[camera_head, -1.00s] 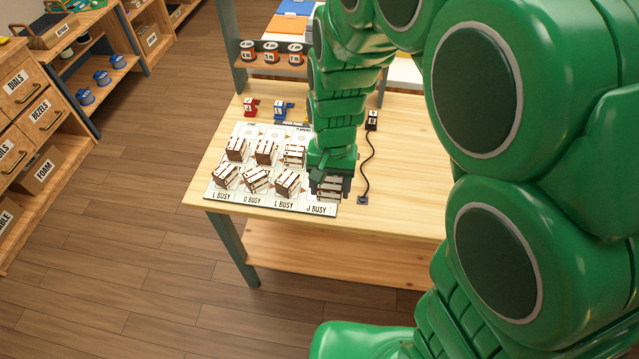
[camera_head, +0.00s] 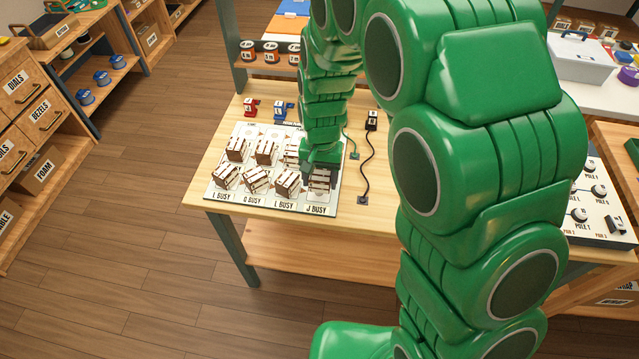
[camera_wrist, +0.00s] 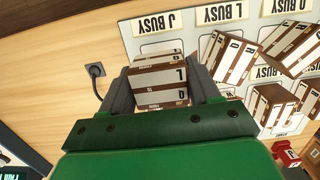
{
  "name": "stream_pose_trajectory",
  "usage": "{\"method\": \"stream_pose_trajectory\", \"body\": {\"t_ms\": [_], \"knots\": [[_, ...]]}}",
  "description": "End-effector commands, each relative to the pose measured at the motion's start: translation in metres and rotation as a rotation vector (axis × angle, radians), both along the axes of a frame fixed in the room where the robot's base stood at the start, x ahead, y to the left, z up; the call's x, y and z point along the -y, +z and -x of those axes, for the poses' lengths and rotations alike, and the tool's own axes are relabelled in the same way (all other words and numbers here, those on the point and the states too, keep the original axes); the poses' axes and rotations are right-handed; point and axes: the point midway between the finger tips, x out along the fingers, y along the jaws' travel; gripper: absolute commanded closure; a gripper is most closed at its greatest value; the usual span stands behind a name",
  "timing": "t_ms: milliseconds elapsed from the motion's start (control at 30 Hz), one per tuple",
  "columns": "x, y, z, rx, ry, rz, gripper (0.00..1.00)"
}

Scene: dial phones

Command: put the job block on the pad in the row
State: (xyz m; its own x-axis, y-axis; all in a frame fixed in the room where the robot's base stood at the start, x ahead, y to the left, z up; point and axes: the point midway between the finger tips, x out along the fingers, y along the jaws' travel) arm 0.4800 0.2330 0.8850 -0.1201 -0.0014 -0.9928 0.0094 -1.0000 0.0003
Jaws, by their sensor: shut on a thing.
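The job block (camera_head: 320,181), white with brown bands, is between the fingers of my gripper (camera_head: 319,172) at the front right of the white board (camera_head: 212,193). In the wrist view the block (camera_wrist: 160,78) sits between both dark fingers of the gripper (camera_wrist: 162,92), with letters on its face. It is over the front-right pad, beside the "J BUSY" label (camera_head: 320,210); I cannot tell whether it touches the board. Other similar blocks (camera_head: 288,183) stand on the board to the left. My gripper and arm hide the board's back right.
A black plug with a cable (camera_head: 371,120) lies right of the board, its cable ending at a socket (camera_head: 362,200). Red (camera_head: 250,107) and blue (camera_head: 280,110) items stand behind the board.

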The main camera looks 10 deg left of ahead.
Motion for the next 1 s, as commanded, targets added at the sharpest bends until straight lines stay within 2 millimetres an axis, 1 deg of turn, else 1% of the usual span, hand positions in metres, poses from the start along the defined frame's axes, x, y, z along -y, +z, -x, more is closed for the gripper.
{"method": "stream_pose_trajectory", "body": {"t_ms": [200, 433, 867, 900, 933, 1000], "knots": [[-0.003, -0.008, -0.005, 0.0, 0.0, 0.0, 0.7], [-0.002, -0.035, -0.004, -0.004, 0.0, 0.002, 0.7], [-0.002, -0.04, -0.005, -0.001, 0.0, 0.001, 0.7], [-0.002, -0.039, -0.005, 0.0, 0.0, 0.0, 0.32], [-0.002, -0.039, -0.005, 0.0, 0.0, 0.0, 0.28], [-0.002, -0.039, -0.005, 0.0, 0.0, 0.0, 0.28]]}}
